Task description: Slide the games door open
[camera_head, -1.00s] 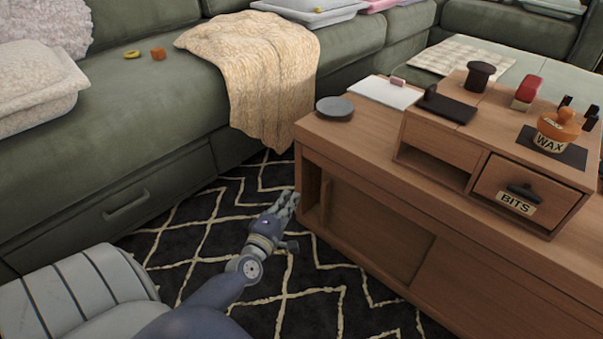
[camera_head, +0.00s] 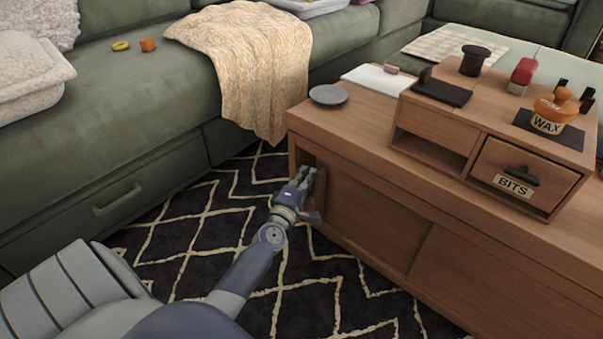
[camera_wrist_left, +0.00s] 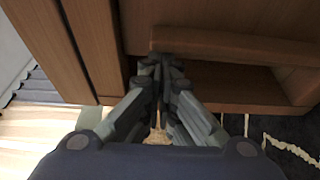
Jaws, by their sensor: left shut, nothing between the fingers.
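The low wooden cabinet (camera_head: 450,220) has sliding door panels along its front. The left panel (camera_head: 368,215) has an upright wooden handle strip (camera_head: 320,190) near its left edge. A narrow dark gap shows between this panel and the cabinet's left end. No games label is visible on the doors. My left gripper (camera_head: 306,177) is shut and empty, with its fingertips at the gap, left of the handle strip. In the left wrist view, the gripper (camera_wrist_left: 164,65) points at the handle strip (camera_wrist_left: 230,46); I cannot tell if they touch. My right gripper is not in view.
The right panel (camera_head: 480,285) covers the front's other side. On top are a grey dish (camera_head: 328,95) and a small drawer unit (camera_head: 525,175) labelled BITS. The green sofa (camera_head: 130,170) stands behind and left. Patterned rug (camera_head: 220,235) is clear before the cabinet.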

